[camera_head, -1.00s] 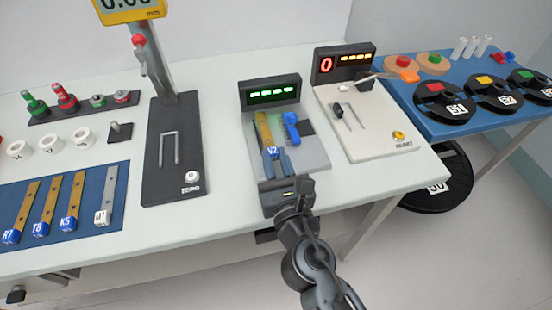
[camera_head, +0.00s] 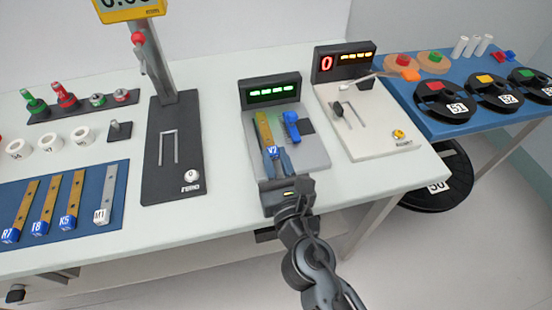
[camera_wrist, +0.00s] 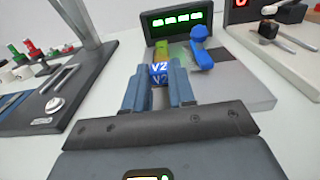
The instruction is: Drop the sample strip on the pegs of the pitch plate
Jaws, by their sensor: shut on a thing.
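The sample strip (camera_head: 264,130) is a flat golden-brown bar with a blue end block marked V2. It lies over the left side of the grey plate (camera_head: 312,158), which stands before a green-lit display and which I take as the pitch plate. My gripper (camera_head: 272,163) is shut on the blue end at the plate's front. In the wrist view the blue block (camera_wrist: 158,73) sits between my two blue-grey fingers (camera_wrist: 159,85). The pegs are not visible, and I cannot tell whether the strip touches the plate. A blue lever (camera_head: 291,127) stands just right of the strip.
A dark gauge stand (camera_head: 172,180) is to the left. A white slotted station (camera_head: 375,140) is to the right. Several other strips lie on a blue mat (camera_head: 78,236) at the far left. Black reels stand on the blue table (camera_head: 445,125) at the right.

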